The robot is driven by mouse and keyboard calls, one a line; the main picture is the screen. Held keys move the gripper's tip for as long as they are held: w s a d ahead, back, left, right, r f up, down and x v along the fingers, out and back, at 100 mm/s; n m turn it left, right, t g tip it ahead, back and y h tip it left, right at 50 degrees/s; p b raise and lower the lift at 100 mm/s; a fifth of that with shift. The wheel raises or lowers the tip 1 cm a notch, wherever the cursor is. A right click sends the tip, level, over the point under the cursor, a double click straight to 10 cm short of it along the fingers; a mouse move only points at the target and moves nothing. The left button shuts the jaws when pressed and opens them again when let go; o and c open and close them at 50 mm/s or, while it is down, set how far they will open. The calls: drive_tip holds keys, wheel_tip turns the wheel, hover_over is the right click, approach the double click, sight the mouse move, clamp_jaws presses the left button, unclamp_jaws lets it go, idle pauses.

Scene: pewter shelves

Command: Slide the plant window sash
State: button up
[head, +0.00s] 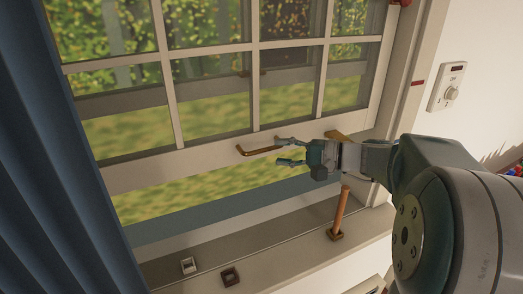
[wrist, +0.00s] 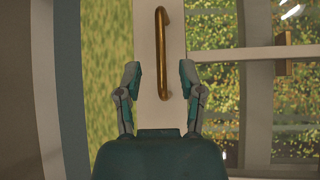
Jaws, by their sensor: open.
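The window sash (head: 140,174) is a white frame with several panes, and it stands partly raised. A gap showing green grass lies between its bottom rail and the sill. A brass bar handle (head: 259,150) is on the bottom rail; in the wrist view the handle (wrist: 162,52) runs upright along the white rail. My gripper (head: 283,150) is open beside the right end of the handle. In the wrist view its two fingers (wrist: 162,78) stand either side of the handle's lower end, with space on both sides. Contact with the handle does not show.
A wooden peg (head: 341,211) stands on the sill (head: 260,262) below my gripper. Two small square blocks (head: 189,265) (head: 230,277) sit further left. A blue curtain (head: 50,170) hangs at left. A dial switch (head: 448,88) is on the right wall.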

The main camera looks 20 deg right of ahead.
sight(266, 151)
drive_tip(key=x, duration=0.5)
drive_tip(key=shift+w+a, duration=0.1)
clamp_jaws()
